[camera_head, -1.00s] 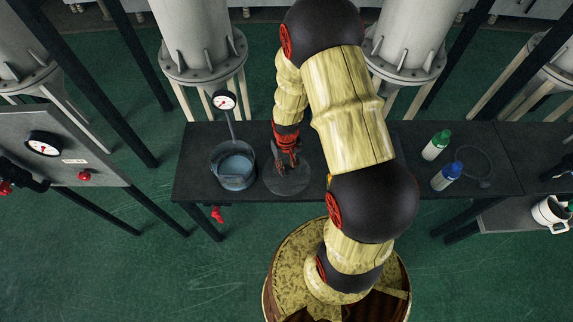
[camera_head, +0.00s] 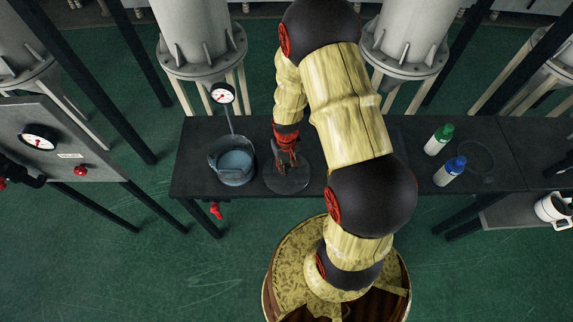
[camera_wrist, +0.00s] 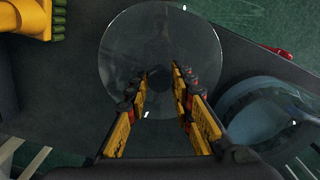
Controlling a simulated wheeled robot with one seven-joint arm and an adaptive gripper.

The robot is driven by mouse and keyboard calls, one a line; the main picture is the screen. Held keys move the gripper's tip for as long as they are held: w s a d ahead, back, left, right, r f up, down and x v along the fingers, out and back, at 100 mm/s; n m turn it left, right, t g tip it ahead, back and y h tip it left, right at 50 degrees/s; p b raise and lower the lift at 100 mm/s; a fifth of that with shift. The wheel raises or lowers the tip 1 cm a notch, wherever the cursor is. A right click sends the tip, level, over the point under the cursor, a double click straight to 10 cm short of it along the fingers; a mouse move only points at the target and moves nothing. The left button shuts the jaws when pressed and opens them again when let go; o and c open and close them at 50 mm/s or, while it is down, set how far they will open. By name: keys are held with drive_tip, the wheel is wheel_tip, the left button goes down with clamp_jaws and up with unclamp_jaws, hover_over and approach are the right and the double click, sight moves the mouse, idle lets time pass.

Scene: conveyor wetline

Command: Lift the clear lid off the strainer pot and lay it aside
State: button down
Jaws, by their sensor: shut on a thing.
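The clear round lid (camera_head: 290,180) is off the strainer pot and to its right, over the dark bench. It also shows in the wrist view (camera_wrist: 125,45) as a see-through disc. My gripper (camera_head: 288,160) is shut on the lid's knob, which the fingers mostly hide; the fingers also show in the wrist view (camera_wrist: 160,78). I cannot tell whether the lid touches the bench or hangs just above it. The strainer pot (camera_head: 218,172) stands open on the left of the bench, with pale bluish contents; its rim also shows in the wrist view (camera_wrist: 232,100).
A green-capped bottle (camera_head: 438,140), a blue-capped bottle (camera_head: 449,172) and a thin dark ring (camera_head: 478,158) are on the right of the bench (camera_head: 190,185). A white mug (camera_head: 549,208) sits on a lower shelf.

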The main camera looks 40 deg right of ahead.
drive_tip(key=shift+f, duration=0.4)
drive_tip(key=c, duration=1.5)
unclamp_jaws()
drive_tip(key=shift+o, duration=0.2)
drive_tip(key=shift+r, duration=0.1)
wheel_tip(320, 180, up, 12)
